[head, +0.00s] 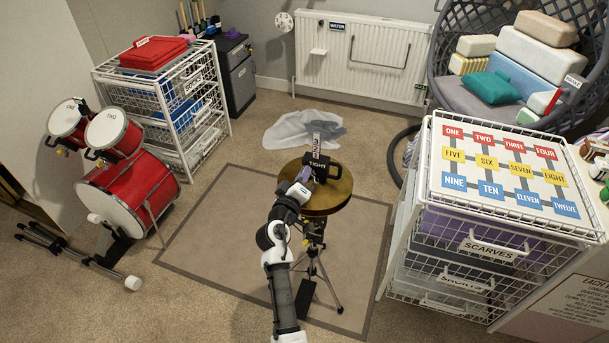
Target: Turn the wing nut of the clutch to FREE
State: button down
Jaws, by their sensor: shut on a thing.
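A brass cymbal (333,196) sits on a tripod stand (318,262) on the mat. Above it is the black clutch (335,171), with a plate reading TIGHT (318,165). An upright strip with small markings (316,142) rises from it, too small to read. My gripper (305,174) reaches in from below at the clutch's left side, over the cymbal's left edge. Its jaws are shut on the wing nut, which is mostly hidden by the gripper; its exact angle cannot be told.
A red drum set (128,193) stands left with a fallen black stand (75,258). A wire drawer unit (480,235) stands close on the right. Clear plastic sheeting (290,130) lies behind the cymbal. The beige mat (225,240) is open left of my arm.

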jog(key=n, duration=0.2)
jog(key=f+n+p, duration=0.1)
jog(key=n, duration=0.2)
jog(key=shift+a+n, duration=0.2)
jog(key=shift+n, duration=0.1)
jog(key=shift+f, duration=0.1)
dwell(0.4)
jog(key=c, duration=1.5)
grip_release()
jog(key=b+v, duration=0.3)
jog(key=v, duration=1)
jog(key=shift+s+a, duration=0.15)
jog(key=shift+s, duration=0.2)
